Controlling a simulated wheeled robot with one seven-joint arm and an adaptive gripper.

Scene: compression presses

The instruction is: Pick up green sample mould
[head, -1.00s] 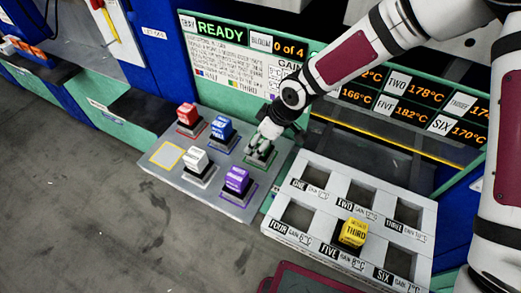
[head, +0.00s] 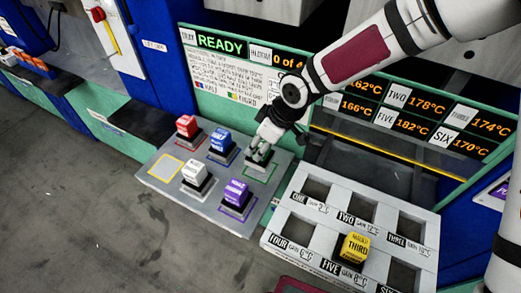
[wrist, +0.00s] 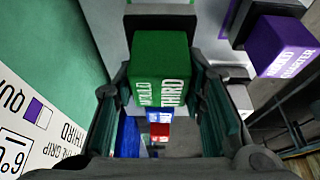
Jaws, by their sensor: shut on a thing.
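The green sample mould (wrist: 160,68), a cube with white lettering including "THIRD", sits between the two fingers of my gripper (wrist: 165,112) in the wrist view. My gripper is shut on it. In the head view my gripper (head: 261,155) is over the green-outlined square (head: 262,174) at the back right of the grey tray (head: 222,212). Its fingers hide most of the mould there. The mould appears slightly raised above that square.
Red (head: 187,126), blue (head: 221,141), white (head: 194,172) and purple (head: 236,193) moulds stand on the tray, close to my gripper. The yellow-outlined square (head: 166,167) is empty. A white rack (head: 285,243) holds a yellow mould (head: 354,247). The press panel (head: 225,70) reads READY.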

